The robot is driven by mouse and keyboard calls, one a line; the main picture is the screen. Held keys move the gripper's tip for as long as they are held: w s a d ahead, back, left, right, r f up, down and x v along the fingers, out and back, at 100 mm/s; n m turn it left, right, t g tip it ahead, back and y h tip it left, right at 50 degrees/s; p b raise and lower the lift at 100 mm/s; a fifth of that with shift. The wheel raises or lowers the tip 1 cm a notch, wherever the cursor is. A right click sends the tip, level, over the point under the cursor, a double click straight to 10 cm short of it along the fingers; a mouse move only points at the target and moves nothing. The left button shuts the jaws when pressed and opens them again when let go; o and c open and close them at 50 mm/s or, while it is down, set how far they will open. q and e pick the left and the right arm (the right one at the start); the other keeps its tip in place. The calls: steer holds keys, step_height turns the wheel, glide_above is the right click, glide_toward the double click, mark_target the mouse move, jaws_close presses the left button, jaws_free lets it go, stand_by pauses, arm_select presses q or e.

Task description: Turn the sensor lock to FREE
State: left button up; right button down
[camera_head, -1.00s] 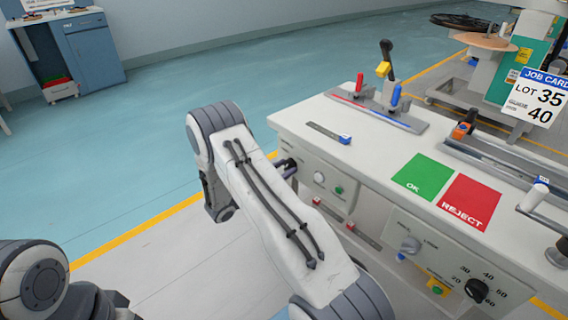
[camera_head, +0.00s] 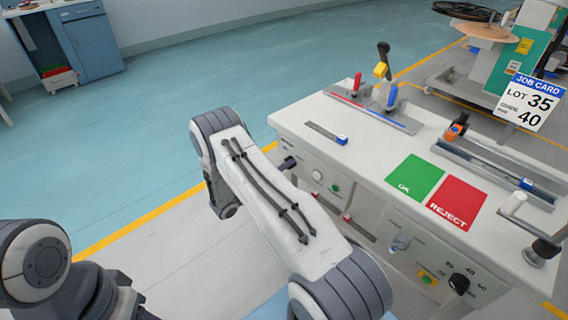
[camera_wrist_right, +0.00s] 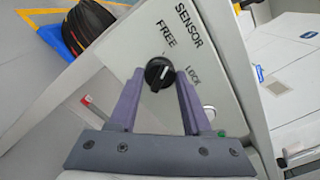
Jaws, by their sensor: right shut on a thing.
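The sensor lock is a round black knob (camera_wrist_right: 159,73) with a short white mark, on a light panel lettered SENSOR, FREE and LOCK in the right wrist view. FREE stands above the knob and LOCK to its right. I cannot tell exactly which word the mark points to. My right gripper (camera_wrist_right: 158,80) has its two purple fingers on either side of the knob, shut on it. In the head view my right arm reaches to the left end of the station front, where the dark gripper tip (camera_head: 288,164) shows partly behind the arm. My left gripper is out of view.
The station top (camera_head: 310,117) carries a green OK pad (camera_head: 415,176), a red REJECT pad (camera_head: 457,202) and small levers (camera_head: 383,68). Another dial (camera_head: 459,284) and knob (camera_head: 400,242) sit on the front panel. Open floor lies left of the station.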

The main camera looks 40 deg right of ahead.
steer(key=shift+n+p, duration=0.35)
steer(key=shift+n, duration=1.05)
steer(key=shift+f, duration=0.1)
steer(key=shift+c, duration=1.7)
jaws_free()
steer(key=a, duration=1)
steer(key=shift+s+a, duration=0.3)
steer(key=shift+s, duration=0.1)
